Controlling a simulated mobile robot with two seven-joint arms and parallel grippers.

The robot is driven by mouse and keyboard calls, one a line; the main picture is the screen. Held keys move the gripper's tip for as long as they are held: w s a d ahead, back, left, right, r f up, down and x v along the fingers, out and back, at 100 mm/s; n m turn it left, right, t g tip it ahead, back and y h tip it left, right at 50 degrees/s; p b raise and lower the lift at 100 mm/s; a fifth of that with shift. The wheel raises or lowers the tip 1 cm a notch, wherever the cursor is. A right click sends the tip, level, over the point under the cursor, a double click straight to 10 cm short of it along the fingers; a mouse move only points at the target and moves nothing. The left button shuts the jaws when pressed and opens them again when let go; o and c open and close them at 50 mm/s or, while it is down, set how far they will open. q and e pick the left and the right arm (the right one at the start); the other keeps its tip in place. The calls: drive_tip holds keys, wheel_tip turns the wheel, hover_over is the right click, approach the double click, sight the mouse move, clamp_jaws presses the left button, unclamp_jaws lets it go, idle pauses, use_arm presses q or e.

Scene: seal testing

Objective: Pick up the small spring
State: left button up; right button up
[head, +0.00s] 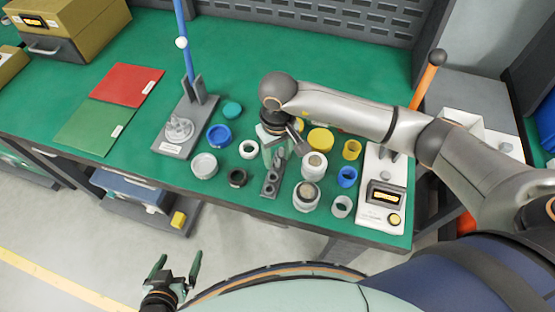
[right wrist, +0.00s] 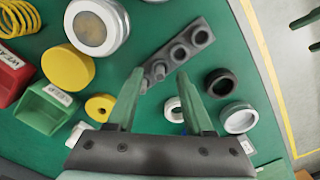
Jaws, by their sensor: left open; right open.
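A yellow coil spring (right wrist: 18,18) shows at the upper left corner of the right wrist view, cut off by the frame edge. A dark grey block (right wrist: 203,36) with round holes and small grey pieces lies just beyond my right fingertips; I cannot tell whether one piece is a small spring. The block also shows in the head view (head: 268,188). My right gripper (right wrist: 158,73) is open and empty, pointing down over the table beside the block; it also shows in the head view (head: 274,154). My left gripper (head: 178,272) is open and empty, away from the table's front edge.
Several rings and caps crowd around, including a black ring (right wrist: 221,82), a white-rimmed jar (right wrist: 97,27), a yellow disc (right wrist: 67,67) and a green bin (right wrist: 48,108). A white device (head: 381,205) stands at right, a grey stand (head: 172,143) at left.

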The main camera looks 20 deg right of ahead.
drive_tip(key=shift+f, duration=0.35)
drive_tip(key=shift+c, duration=0.3)
clamp_jaws()
